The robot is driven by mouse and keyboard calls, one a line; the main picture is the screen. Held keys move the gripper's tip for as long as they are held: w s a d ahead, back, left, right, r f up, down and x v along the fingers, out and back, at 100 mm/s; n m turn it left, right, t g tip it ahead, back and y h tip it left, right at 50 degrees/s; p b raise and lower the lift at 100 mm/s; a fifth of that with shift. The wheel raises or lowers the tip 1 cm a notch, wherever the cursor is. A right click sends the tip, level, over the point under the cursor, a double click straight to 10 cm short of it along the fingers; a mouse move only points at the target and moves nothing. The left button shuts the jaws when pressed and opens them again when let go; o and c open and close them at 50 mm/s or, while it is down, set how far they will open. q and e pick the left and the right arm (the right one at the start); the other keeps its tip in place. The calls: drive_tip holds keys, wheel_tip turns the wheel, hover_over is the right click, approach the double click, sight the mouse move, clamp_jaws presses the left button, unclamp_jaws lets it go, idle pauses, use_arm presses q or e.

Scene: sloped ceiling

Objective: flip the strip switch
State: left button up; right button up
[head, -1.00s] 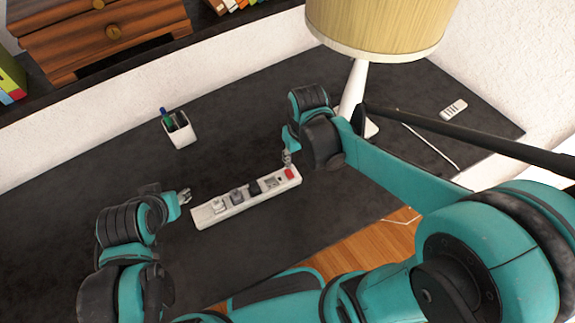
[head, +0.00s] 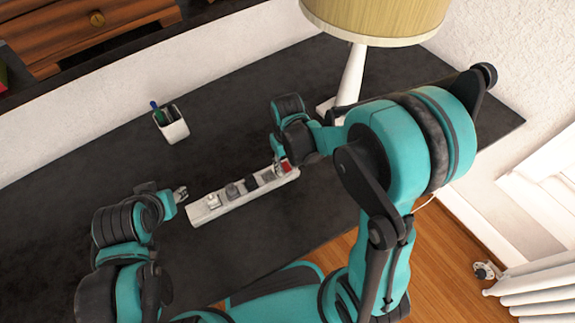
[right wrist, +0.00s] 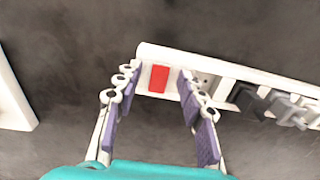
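A white power strip (head: 236,203) lies on the dark desk, with several plugs in its sockets. Its red switch (head: 287,167) is at the right end, partly hidden by my right gripper (head: 281,157). In the right wrist view, the red switch (right wrist: 159,78) lies just ahead, between the lines of the two parted fingers of my right gripper (right wrist: 155,88), which is empty. Whether a fingertip touches the strip (right wrist: 147,55) cannot be told. My left gripper (head: 182,195) is near the strip's left end, apart from it; its fingers are too small to judge.
A lamp with a yellowish shade (head: 375,15) and white stem (head: 352,75) stands behind my right arm. A white pen cup (head: 172,125) stands behind the strip. A wooden drawer unit (head: 90,30) is at the back left. The desk (head: 80,200) is otherwise mostly clear.

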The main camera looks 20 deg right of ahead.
clamp_jaws()
drive_tip(key=g, duration=0.1)
drive_tip(key=w+g+b, duration=0.1)
drive_tip(key=shift+a+f+g+h, duration=0.1)
drive_tip(key=shift+g+h, duration=0.2)
drive_tip(key=shift+g, duration=0.6)
unclamp_jaws()
drive_tip(key=shift+r, duration=0.25)
